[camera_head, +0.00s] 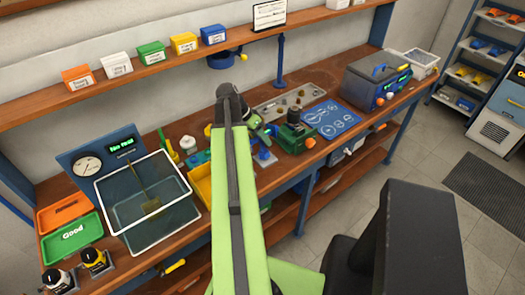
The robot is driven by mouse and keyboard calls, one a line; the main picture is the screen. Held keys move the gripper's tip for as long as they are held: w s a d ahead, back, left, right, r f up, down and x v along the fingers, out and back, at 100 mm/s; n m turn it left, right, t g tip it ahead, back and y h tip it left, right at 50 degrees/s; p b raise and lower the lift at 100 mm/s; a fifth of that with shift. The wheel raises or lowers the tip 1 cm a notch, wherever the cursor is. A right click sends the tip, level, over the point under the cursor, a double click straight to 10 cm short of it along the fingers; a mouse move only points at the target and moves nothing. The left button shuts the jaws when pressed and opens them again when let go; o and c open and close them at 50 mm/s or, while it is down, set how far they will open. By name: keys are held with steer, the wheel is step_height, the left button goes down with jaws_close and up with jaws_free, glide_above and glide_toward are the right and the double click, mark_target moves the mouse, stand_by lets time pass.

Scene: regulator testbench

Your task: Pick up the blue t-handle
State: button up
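A small blue piece (263,154), which may be the blue t-handle, stands on the wooden bench just below my gripper; its shape is too small to make out. My gripper (267,129) is at the end of my green arm, above the middle of the bench and left of a green and black device. It looks dark and small. I cannot tell whether its fingers are open or shut, or touching anything. My arm hides part of the bench behind it.
Left are a gauge box (103,160), a clear tank (148,203), an orange tray (64,212) and a green tray (72,236). Right are a green and black device (294,136), a blue mat (331,119) and a grey machine (372,86). A shelf (190,62) with bins runs above.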

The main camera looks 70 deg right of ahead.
steer(key=b+x, duration=0.1)
steer(key=x, duration=0.2)
steer(key=shift+a, duration=0.1)
steer(key=shift+w+r, duration=0.1)
steer(key=shift+r, duration=0.05)
jaws_close()
stand_by(1.0)
